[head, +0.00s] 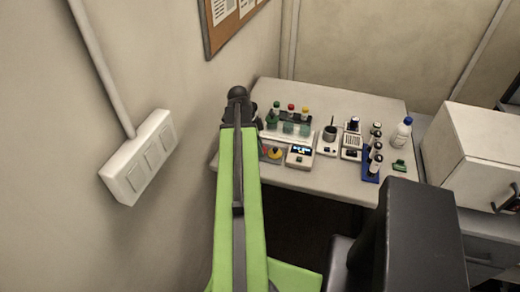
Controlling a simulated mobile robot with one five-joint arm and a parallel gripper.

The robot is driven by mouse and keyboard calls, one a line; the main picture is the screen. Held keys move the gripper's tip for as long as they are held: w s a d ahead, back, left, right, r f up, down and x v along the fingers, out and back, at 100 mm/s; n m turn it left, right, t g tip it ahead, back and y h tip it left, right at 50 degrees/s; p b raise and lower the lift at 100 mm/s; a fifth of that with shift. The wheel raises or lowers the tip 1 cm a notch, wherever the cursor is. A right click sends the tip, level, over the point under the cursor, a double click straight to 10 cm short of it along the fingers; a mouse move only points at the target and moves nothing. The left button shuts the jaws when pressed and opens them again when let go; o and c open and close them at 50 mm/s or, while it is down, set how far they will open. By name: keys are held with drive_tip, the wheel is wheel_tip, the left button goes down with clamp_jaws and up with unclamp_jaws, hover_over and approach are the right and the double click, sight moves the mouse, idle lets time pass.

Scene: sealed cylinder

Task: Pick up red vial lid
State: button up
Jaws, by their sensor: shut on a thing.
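A red vial lid (291,107) shows on the middle vial of a small row at the back left of the table. A green lid (276,104) is to its left and a yellow lid (306,111) to its right. My gripper (257,124) is at the far end of my green arm, at the table's left edge, left of the vials and apart from the red lid in the picture. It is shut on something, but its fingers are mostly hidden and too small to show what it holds.
The table (325,185) has a clear front strip. A small device with a lit display (300,155), a blue rack (371,165) of dark vials and a white bottle (401,133) stand on it. The wall with a switch box (140,160) is close on the left.

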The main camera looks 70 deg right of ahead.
drive_tip(key=shift+r+p, duration=0.55)
wheel_tip(320, 180, up, 4)
drive_tip(key=p, duration=0.4)
drive_tip(key=s+d+r+p, duration=0.1)
drive_tip(key=s+r+p, duration=0.2)
drive_tip(key=s, duration=0.4)
drive_tip(key=s+d+r+p, duration=0.2)
drive_tip(key=s+r+p, duration=0.2)
drive_tip(key=s, duration=0.4)
drive_tip(key=shift+d+n, duration=0.25)
drive_tip(key=shift+n, duration=0.15)
